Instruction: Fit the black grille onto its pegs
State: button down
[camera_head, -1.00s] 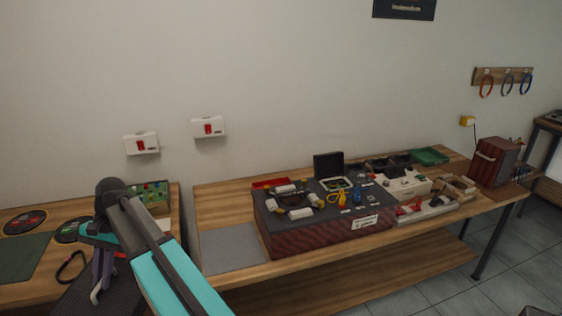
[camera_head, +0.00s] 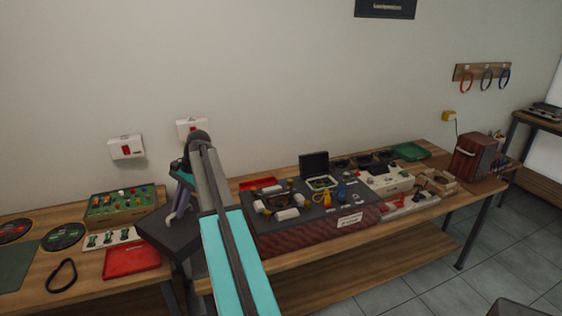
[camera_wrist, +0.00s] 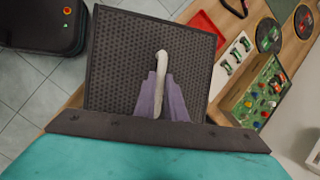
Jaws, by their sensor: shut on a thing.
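The black grille (camera_wrist: 130,60) is a flat, dark perforated panel with a pale upright grip (camera_wrist: 160,68). My gripper (camera_wrist: 162,84) is shut on this grip with its purple fingers. In the head view the grille (camera_head: 163,236) hangs below my gripper (camera_head: 178,212), near the gap between the two benches. A large box (camera_head: 315,224) with a dark top and dark red front stands on the right-hand bench. The pegs are too small or hidden to make out.
The left-hand bench carries a green component board (camera_head: 118,207), a red tray (camera_head: 131,261) and a black loop (camera_head: 62,275). A small dark red cabinet (camera_head: 470,157) stands at the far right. My arm hides part of the right-hand bench.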

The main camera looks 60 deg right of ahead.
jog(key=s+d+r+m+p, duration=0.1)
jog(key=s+d+r+m, duration=0.1)
jog(key=s+d, duration=0.4)
jog(key=s+d+r+m+t+h+p, duration=0.1)
jog(key=s+d, duration=0.5)
jog(key=d, duration=1.1)
jog(key=s+d+r+m+t+h+p, duration=0.1)
jog(key=s+d+r+m+p, duration=0.1)
jog(key=s+d, duration=0.5)
jog(key=d+r+m, duration=0.1)
jog(key=d+m, duration=0.1)
jog(key=d, duration=0.2)
jog(key=shift+d+r, duration=0.15)
jog(key=shift+r, duration=0.15)
jog(key=shift+f, duration=0.2)
notch_tip(320, 180, down, 3)
jog(key=shift+r+b, duration=0.15)
jog(key=shift+b, duration=0.8)
jog(key=shift+p, duration=0.3)
jog(key=shift+f+b, duration=0.7)
jog(key=shift+f, duration=2.1)
